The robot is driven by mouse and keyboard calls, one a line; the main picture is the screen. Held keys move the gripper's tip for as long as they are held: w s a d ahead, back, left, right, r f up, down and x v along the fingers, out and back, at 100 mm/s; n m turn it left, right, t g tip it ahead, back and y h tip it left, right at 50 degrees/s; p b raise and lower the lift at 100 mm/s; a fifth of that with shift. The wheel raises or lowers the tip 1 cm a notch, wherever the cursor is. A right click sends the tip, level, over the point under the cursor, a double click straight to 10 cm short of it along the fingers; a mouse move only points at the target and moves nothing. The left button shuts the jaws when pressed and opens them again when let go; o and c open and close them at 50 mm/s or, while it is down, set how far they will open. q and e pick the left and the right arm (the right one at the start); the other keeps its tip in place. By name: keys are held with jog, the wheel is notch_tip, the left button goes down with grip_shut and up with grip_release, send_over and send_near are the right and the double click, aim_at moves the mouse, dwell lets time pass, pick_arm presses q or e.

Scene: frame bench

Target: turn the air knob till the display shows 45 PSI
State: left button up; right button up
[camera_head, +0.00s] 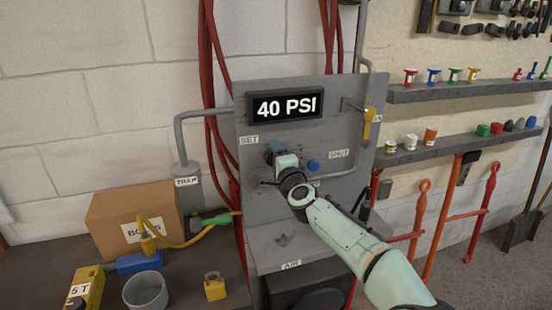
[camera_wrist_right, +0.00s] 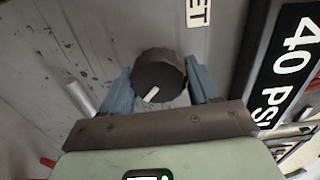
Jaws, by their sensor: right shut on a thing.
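The display (camera_head: 286,106) on the grey panel (camera_head: 262,218) reads 40 PSI. It also shows, turned on its side, in the right wrist view (camera_wrist_right: 290,65). The air knob (camera_wrist_right: 158,78) is dark and round with a pale pointer mark, which slants in the wrist view. My right gripper (camera_wrist_right: 158,90) has its two blue fingers on either side of the knob and is shut on it. In the head view my right gripper (camera_head: 276,150) is at the panel below the display and hides the knob. My left gripper is not in view.
A blue button (camera_head: 313,165) sits just right of my right gripper. A yellow-handled valve (camera_head: 368,121) is at the panel's upper right. A cardboard box (camera_head: 130,215), a grey cup (camera_head: 146,291) and a padlock (camera_head: 215,287) are on the bench at left.

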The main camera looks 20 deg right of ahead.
dwell(0.3)
jog(key=o, duration=1)
jog(key=shift+c, duration=0.2)
jog(key=shift+s+b, duration=0.35)
jog(key=shift+s, duration=0.05)
jog(key=s+b, duration=0.4)
jog(key=s, duration=0.8)
jog(key=shift+s+d, duration=0.15)
jog(key=shift+s, duration=0.15)
